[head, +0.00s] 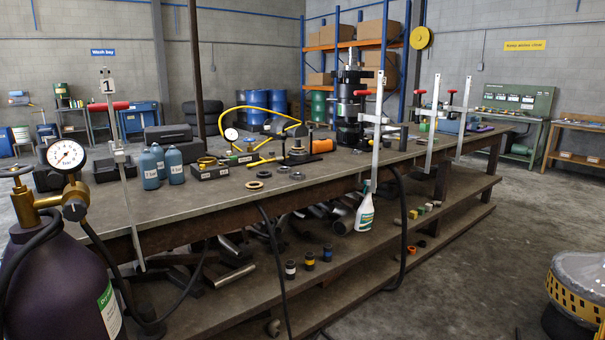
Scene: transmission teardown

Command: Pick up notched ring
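Several small rings lie flat on the long workbench (205,215), in front of the black trays. Neither of my grippers is in view.
A dark gas cylinder (60,285) with a gauge stands at the left front. Upright clamps (378,125) line the bench's front edge. Blue bottles (151,170), a black tray (210,172) and a tall dark gear stack (349,105) stand on the bench.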

